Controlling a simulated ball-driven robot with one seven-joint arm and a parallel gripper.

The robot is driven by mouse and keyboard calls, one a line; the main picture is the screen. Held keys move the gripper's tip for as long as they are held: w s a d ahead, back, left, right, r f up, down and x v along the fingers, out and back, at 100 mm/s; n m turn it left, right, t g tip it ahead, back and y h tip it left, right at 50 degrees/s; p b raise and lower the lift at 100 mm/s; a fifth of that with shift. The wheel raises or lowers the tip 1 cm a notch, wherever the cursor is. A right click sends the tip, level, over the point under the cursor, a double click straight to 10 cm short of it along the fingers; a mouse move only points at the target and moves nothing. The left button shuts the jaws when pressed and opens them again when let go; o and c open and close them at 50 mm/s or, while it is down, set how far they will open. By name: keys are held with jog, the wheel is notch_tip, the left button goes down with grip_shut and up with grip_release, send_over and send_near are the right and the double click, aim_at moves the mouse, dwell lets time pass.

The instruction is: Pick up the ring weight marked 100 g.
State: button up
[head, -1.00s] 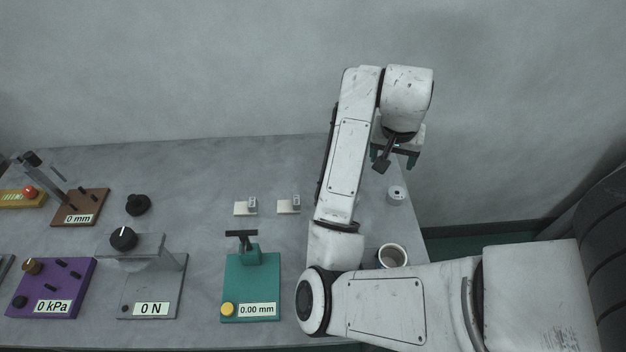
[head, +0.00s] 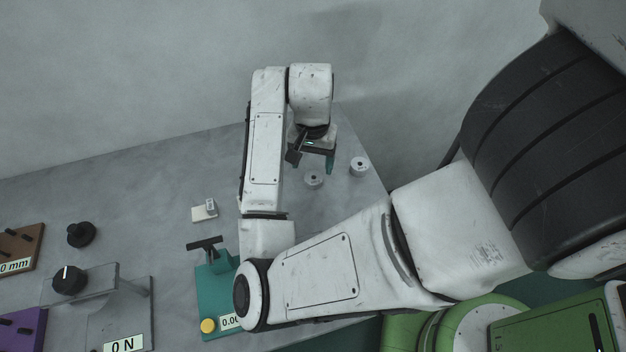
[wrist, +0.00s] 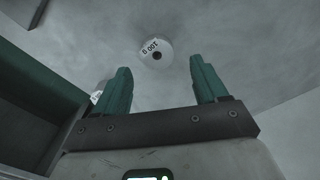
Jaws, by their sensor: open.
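Two white ring weights stand on the table in the head view, one (head: 314,180) just below my gripper (head: 311,161) and one (head: 359,167) to its right, nearer the table edge. Their marks are too small to read there. The wrist view shows one ring weight (wrist: 155,52) with a dark centre hole. Its mark is upside down and seems to read 100 g. It lies on the table beyond my fingertips, roughly between their lines. I cannot tell which of the two it is. My gripper (wrist: 160,75) is open, with nothing between its teal fingers.
A pale block (head: 204,211) lies left of my arm. In the wrist view a teal form (wrist: 40,90) fills the left side. Bare table surrounds the weights.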

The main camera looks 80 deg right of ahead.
aim_at(314, 174)
jog(key=shift+s+a+f, duration=0.1)
jog(key=shift+f, duration=1.05)
jog(key=shift+s+f, duration=0.1)
jog(key=shift+f, duration=1.05)
jog(key=c, duration=1.2)
